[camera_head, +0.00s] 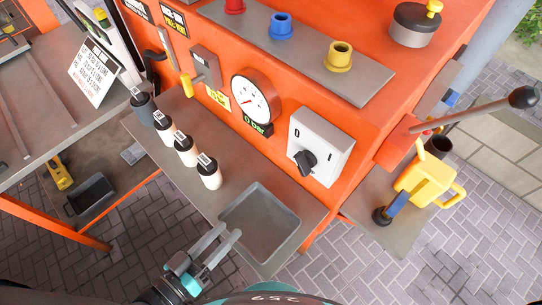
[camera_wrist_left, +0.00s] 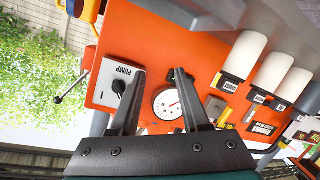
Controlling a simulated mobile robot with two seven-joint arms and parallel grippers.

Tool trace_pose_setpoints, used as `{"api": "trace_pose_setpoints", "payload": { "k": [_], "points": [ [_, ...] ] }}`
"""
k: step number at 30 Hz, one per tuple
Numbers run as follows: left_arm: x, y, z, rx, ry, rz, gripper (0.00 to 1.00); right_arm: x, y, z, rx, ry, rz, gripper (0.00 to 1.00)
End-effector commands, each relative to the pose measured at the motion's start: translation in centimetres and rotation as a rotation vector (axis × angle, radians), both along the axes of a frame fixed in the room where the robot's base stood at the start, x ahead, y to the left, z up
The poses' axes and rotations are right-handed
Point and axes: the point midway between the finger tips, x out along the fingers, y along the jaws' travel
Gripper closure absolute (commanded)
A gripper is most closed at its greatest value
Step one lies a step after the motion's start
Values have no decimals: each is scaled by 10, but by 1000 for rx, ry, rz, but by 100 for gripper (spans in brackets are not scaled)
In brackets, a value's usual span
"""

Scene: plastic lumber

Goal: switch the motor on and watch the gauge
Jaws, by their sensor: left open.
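The motor switch is a light grey box (camera_head: 328,140) on the orange machine front, marked 0 and I, with a black rotary knob (camera_head: 306,162). I cannot tell which mark the knob points to. In the left wrist view the box (camera_wrist_left: 135,78) reads PUMP, beside its black knob (camera_wrist_left: 119,87). The round white gauge (camera_head: 255,100) has a red needle, and a label below reads 0 bar; it also shows in the left wrist view (camera_wrist_left: 168,103). My left gripper (camera_head: 230,232) is open and empty over the tray, below and left of the switch, apart from it. My right gripper is not in view.
A grey tray (camera_head: 292,222) lies on the shelf below the switch. Several capped bottles (camera_head: 186,150) stand left of it. A lever with a black ball (camera_head: 523,97) and a yellow jug (camera_head: 425,180) are at the right. Red, blue and yellow fittings line the top.

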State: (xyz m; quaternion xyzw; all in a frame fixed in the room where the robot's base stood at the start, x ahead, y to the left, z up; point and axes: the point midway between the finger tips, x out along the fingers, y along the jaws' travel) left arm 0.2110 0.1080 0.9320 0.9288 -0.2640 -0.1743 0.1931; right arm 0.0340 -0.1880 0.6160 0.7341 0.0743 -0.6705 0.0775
Motion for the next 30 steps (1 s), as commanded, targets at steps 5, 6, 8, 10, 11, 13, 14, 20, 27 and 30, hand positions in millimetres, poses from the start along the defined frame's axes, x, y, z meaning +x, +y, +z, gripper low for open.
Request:
{"api": "trace_pose_setpoints", "payload": {
  "k": [5, 6, 8, 10, 11, 13, 14, 20, 27, 30],
  "points": [
    [-12, -27, 83, -181, -74, -81, 54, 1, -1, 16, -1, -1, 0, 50],
    [-14, -30, 92, -204, -82, -92, 54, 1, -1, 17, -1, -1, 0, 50],
    [-16, -33, 101, -229, -90, -103, 54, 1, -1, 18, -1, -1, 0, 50],
    [-16, -36, 106, -243, -94, -107, 54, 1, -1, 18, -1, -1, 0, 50],
    [-15, -37, 107, -245, -95, -108, 54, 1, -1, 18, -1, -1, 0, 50],
    [-10, -41, 107, -247, -98, -107, 54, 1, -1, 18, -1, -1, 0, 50],
    [-8, -43, 107, -246, -98, -108, 54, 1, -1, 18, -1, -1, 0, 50],
    [17, -63, 107, -245, -99, -106, 54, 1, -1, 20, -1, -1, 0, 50],
    [48, -92, 107, -242, -99, -106, 54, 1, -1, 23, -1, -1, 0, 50],
    [61, -104, 107, -243, -98, -107, 54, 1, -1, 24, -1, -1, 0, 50]
  ]
}}
